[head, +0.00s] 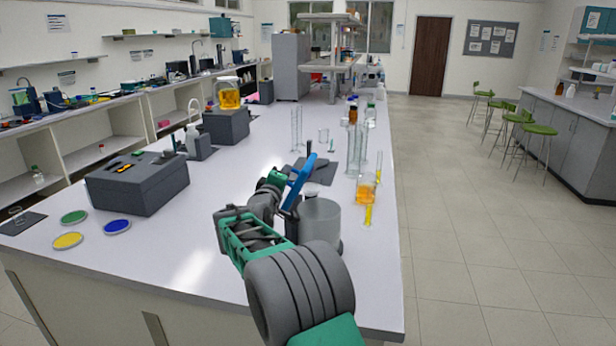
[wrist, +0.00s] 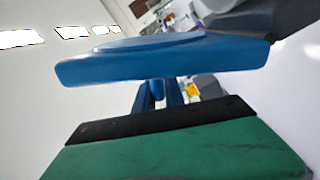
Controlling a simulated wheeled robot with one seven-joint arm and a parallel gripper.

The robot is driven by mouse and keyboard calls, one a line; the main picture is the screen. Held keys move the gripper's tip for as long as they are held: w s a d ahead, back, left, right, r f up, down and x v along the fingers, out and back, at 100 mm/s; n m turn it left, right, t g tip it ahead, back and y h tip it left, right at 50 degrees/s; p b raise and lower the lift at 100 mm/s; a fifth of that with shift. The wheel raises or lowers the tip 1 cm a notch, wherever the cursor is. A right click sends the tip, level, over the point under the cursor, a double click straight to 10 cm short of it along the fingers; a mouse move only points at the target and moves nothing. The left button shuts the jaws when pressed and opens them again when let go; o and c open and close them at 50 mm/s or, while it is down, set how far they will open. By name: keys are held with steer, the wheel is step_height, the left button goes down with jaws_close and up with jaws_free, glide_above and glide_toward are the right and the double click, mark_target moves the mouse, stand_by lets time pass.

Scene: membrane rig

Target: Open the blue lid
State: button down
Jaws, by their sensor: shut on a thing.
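The blue lid (head: 301,178) is raised and steeply tilted over the middle of the bench in the head view. It fills much of the wrist view as a wide blue slab (wrist: 160,60), with blue posts under it. A dark grey base (head: 316,171) lies just behind it. My gripper (head: 285,186) is at the lid's left side, shut on the lid. In the wrist view a green and black part of my gripper (wrist: 165,128) shows below the lid. The exact grip is partly hidden.
Glass cylinders (head: 357,150) and an orange-filled beaker (head: 366,188) stand beyond. A grey box (head: 138,182) and coloured discs (head: 117,227) are at left.

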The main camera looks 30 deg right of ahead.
steer(key=shift+w+a+r, duration=0.15)
steer(key=shift+w, duration=0.05)
stand_by(0.4)
steer(key=c, duration=1.5)
jaws_free()
steer(key=shift+o, duration=0.2)
steer(key=b+v, duration=0.2)
steer(key=v, duration=0.5)
steer(key=shift+s+a, duration=0.3)
steer(key=shift+s, duration=0.05)
